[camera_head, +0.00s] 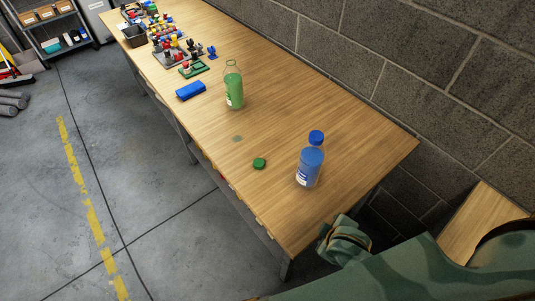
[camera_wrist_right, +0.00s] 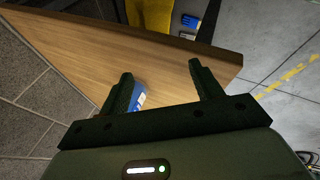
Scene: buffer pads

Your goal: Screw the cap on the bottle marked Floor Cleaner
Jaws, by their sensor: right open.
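A clear bottle with green liquid (camera_head: 234,93) stands upright on the wooden table, with no cap visible on its neck. A green cap (camera_head: 259,163) lies on the table nearer the front edge. A blue bottle (camera_head: 310,166) with a blue cap (camera_head: 316,137) on top stands to its right. The label writing is too small to read. My right gripper (camera_head: 344,242) is open and empty by the table's near right end, apart from the bottles. In the right wrist view, its fingers (camera_wrist_right: 161,72) are spread, and part of the blue bottle (camera_wrist_right: 138,98) shows behind one finger. My left gripper is out of view.
A blue box-like item (camera_head: 190,91) lies left of the green bottle. Several coloured parts and a dark bin (camera_head: 133,35) crowd the table's far end. A small pale green mark (camera_head: 238,139) is on the tabletop. A block wall (camera_head: 400,60) runs behind the table.

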